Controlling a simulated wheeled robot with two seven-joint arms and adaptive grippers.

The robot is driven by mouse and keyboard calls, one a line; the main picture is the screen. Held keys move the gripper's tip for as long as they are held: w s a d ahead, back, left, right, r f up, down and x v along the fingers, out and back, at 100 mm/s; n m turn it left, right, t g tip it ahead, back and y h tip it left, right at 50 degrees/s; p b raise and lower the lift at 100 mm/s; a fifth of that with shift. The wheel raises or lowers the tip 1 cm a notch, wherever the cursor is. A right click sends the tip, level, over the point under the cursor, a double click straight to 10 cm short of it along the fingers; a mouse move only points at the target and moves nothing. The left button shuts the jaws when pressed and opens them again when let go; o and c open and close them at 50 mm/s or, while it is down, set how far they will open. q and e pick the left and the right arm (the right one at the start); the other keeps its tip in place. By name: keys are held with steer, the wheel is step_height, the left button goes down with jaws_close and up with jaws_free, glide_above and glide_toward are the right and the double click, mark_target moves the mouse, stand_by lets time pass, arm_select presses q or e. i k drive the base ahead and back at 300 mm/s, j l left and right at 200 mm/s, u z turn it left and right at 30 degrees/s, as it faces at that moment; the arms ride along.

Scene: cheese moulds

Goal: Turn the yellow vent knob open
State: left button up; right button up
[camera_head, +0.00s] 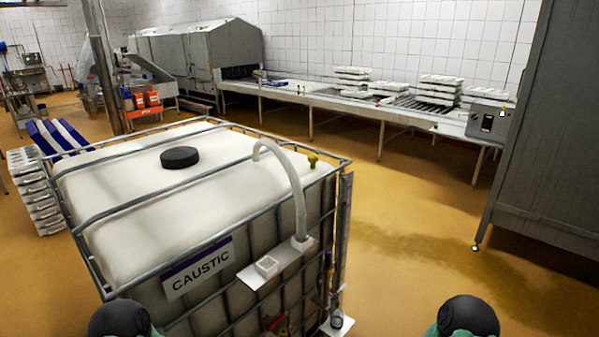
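The small yellow vent knob (313,159) stands at the top right of the caged white tank (130,190), close to the back right rim. It is too small to tell which way it is turned. A white hose (296,200) arches up beside it on its left and comes down to a fitting on the tank's front. Neither of my grippers is in view. Only dark rounded parts of my arms show at the bottom edge, left and right.
A black lid (180,157) sits on the tank top. Metal cage bars run around the tank, with a caustic sign (198,269) and a small white shelf (268,268) in front. A grey cabinet (550,130) stands at right. Open yellow floor (420,250) lies between.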

mark_target(313, 158)
steer(key=i+l+u, duration=0.15)
steer(key=u, duration=0.35)
steer(key=i+l+u, duration=0.1)
steer(key=l+u, duration=0.15)
steer(key=u, duration=0.25)
steer(key=l+u, duration=0.3)
steer(key=u, duration=0.2)
steer(key=i, duration=0.05)
